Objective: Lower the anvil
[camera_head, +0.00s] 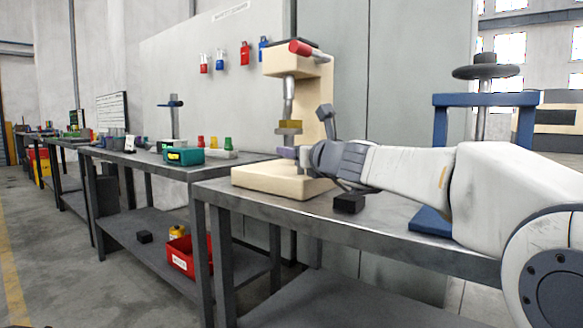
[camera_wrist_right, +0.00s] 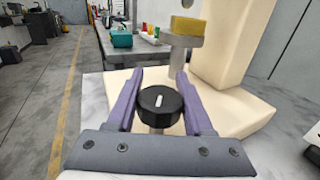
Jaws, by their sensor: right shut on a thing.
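A beige C-shaped bench machine (camera_head: 300,68) stands on the grey metal table. A metal spindle (camera_head: 289,92) hangs from its head. Below it a yellow block (camera_head: 289,127) lies on a round grey anvil (camera_head: 289,139); the spindle tip looks close to or against the block. The wrist view also shows the block (camera_wrist_right: 187,27) and the anvil (camera_wrist_right: 181,40). My right gripper (camera_wrist_right: 158,75) is shut on a black knob (camera_wrist_right: 160,104) with a white mark, one purple finger on each side. The knob is hidden in the head view. My left gripper is out of view.
A small black box (camera_head: 348,203) lies on the table below my right wrist. A blue frame (camera_head: 440,125) stands at the right. Another bench with a teal box (camera_head: 184,156) is at the left. A red bin (camera_head: 188,255) sits on its lower shelf.

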